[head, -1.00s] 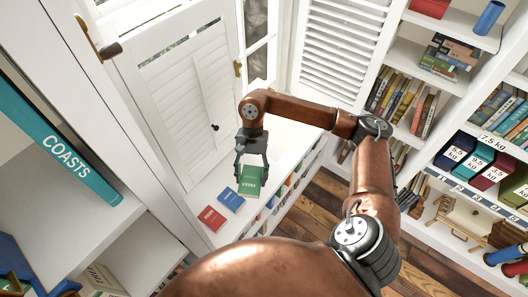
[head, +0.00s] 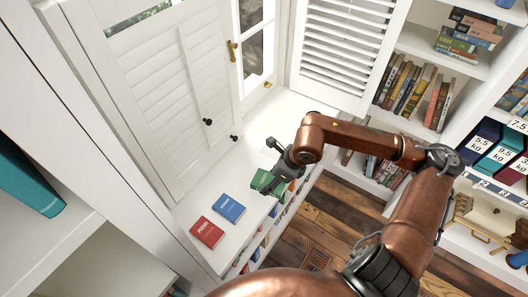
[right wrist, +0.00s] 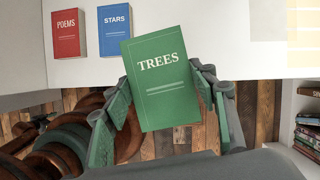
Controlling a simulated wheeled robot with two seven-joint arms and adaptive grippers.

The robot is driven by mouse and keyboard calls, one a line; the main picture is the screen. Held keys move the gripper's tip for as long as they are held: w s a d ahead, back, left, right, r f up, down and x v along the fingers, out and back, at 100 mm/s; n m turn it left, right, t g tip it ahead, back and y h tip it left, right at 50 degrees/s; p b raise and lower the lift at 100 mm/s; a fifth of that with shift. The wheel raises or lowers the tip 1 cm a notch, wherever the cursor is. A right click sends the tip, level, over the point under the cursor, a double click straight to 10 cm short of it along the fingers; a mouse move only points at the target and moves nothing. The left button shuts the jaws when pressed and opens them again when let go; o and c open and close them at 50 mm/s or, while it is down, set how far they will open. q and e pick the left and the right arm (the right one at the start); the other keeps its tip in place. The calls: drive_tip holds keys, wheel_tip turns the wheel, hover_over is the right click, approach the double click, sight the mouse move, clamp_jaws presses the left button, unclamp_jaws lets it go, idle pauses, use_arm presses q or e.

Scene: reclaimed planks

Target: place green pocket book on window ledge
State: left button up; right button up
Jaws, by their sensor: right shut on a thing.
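The green pocket book (head: 261,182), titled TREES, is held in my right gripper (head: 277,164). In the right wrist view the green book (right wrist: 162,80) is slightly tilted, with its lower part between the two fingers (right wrist: 165,110) and its cover facing the camera. The window ledge (head: 262,127) is the white surface below the shuttered window. The book shows over the ledge's front part, near its edge; I cannot tell whether it touches the ledge. My left gripper is not in view.
A red POEMS book (head: 207,232) and a blue STARS book (head: 229,208) lie flat on the ledge, left of the green book. The ledge behind is clear. White shutters (head: 345,45) stand behind. Shelves with books (head: 412,92) and weight boxes are at right.

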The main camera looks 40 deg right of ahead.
drive_tip(key=shift+w+d+f+m+h+b, duration=0.1)
drive_tip(key=shift+d+f+m+h+b, duration=0.05)
drive_tip(key=shift+f+m+b, duration=0.3)
drive_tip(key=shift+d+f+m+h+b, duration=0.15)
drive_tip(key=shift+f+m+b, duration=0.1)
drive_tip(key=shift+m, duration=0.3)
drive_tip(key=shift+w+a+f, duration=0.1)
drive_tip(key=shift+w+f, duration=0.05)
drive_tip(key=shift+w, duration=0.05)
use_arm(q)
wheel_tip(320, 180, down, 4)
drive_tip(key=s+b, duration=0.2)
drive_tip(key=b, duration=0.1)
use_arm(e)
approach(242, 181)
drive_tip(key=shift+w+a+f+b, duration=0.4)
drive_tip(key=shift+w+f+b, duration=0.15)
drive_tip(key=shift+w+f, duration=0.2)
drive_tip(key=shift+w+a+f, duration=0.1)
drive_tip(key=shift+w+f, duration=0.15)
drive_tip(key=shift+f, duration=0.2)
wheel_tip(242, 181, down, 3)
drive_tip(key=shift+f+b, duration=0.1)
drive_tip(key=shift+b, duration=0.65)
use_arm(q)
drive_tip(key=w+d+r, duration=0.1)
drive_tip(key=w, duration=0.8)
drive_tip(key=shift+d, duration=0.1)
use_arm(e)
drive_tip(key=o, duration=1.2)
